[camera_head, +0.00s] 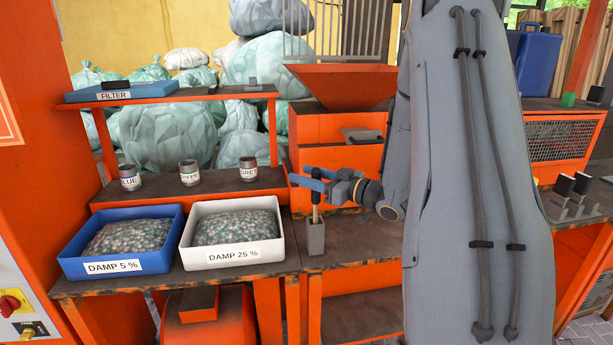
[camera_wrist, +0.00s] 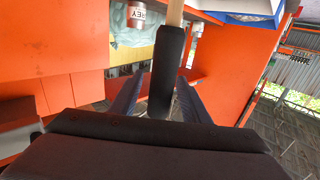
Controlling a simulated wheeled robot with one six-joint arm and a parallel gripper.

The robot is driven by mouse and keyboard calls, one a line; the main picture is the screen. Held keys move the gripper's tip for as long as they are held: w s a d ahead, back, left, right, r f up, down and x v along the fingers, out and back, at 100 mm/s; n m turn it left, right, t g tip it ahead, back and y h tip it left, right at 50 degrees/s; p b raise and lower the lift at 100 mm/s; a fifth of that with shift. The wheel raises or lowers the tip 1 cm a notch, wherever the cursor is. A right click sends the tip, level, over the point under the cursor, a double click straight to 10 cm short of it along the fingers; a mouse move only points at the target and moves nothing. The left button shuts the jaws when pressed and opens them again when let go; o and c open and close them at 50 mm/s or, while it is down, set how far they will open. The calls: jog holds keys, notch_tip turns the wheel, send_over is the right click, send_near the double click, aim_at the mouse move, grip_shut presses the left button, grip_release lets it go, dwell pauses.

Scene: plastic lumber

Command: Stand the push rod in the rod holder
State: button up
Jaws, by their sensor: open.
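The push rod (camera_head: 315,213) stands upright with its lower end in the grey square rod holder (camera_head: 316,238) on the bench. Its black grip is at the top, with a pale shaft below. My gripper (camera_head: 308,181) is at the top of the rod, its blue fingers around the grip's level. In the wrist view the black grip of the push rod (camera_wrist: 165,75) lies between the two open fingers of my gripper (camera_wrist: 158,92), with a gap visible on each side. The pale shaft runs out of the top of that view. The rod's lower end is hidden inside the holder.
A white tray (camera_head: 187,263) marked DAMP 25 % stands left of the holder, and a blue tray (camera_head: 66,266) marked DAMP 5 % beyond it. Labelled cups, including GREY (camera_head: 248,173), stand on the raised ledge behind. The bench right of the holder looks clear.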

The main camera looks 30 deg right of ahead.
jog(key=b+v, duration=0.2)
jog(key=v, duration=0.6)
